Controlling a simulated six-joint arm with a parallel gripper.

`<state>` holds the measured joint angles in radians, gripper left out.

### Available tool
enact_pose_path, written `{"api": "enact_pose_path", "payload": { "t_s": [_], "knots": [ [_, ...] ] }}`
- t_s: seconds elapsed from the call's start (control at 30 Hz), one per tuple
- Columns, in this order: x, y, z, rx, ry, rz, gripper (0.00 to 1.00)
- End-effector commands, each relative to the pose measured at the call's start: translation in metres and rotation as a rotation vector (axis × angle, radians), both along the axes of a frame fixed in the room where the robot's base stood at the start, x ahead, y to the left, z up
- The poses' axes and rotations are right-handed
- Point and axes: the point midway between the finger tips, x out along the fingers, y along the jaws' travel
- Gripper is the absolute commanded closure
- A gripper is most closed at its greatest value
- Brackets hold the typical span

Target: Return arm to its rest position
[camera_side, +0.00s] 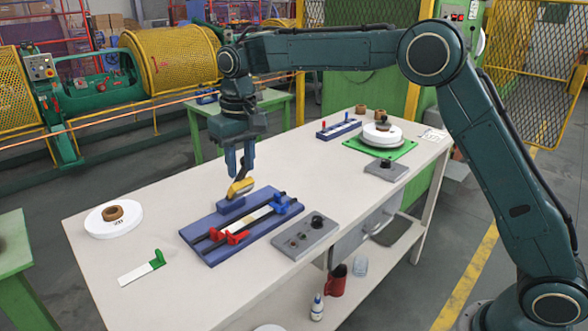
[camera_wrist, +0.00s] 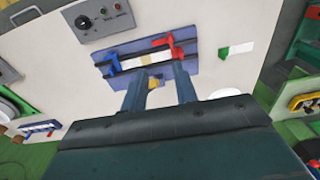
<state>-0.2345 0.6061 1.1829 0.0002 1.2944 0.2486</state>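A yellow tool (camera_side: 241,187) with a thin dark upper part stands just below and between the fingertips, at a blue block on the fixture. In the wrist view the yellow tool (camera_wrist: 153,84) is partly hidden by the fingers; no contact is clear. The fixture carries a pale strip, a red clamp (camera_side: 230,237) and a blue clamp (camera_side: 280,203).
A grey box with knobs (camera_side: 303,240) sits right of the fixture. A white spool (camera_side: 113,219) and a green-ended white strip (camera_side: 142,268) lie left. A green mat (camera_side: 400,150) with white discs and a small blue rack (camera_side: 338,129) are at the back.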

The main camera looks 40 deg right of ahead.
Motion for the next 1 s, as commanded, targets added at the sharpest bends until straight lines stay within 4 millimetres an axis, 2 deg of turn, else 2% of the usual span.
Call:
{"api": "enact_pose_path", "payload": {
  "t_s": [0.03,0.2,0.5,0.8,1.0],
  "knots": [
    [-0.008,-0.006,0.012,0.003,-0.015,0.000,0.71],
    [-0.036,-0.024,0.039,0.010,-0.055,0.000,0.71],
    [-0.092,-0.054,0.075,0.017,-0.125,0.003,0.71],
    [-0.154,-0.079,0.095,0.019,-0.196,0.004,0.71],
    [-0.198,-0.094,0.098,0.016,-0.242,0.006,0.71]
  ]
}}
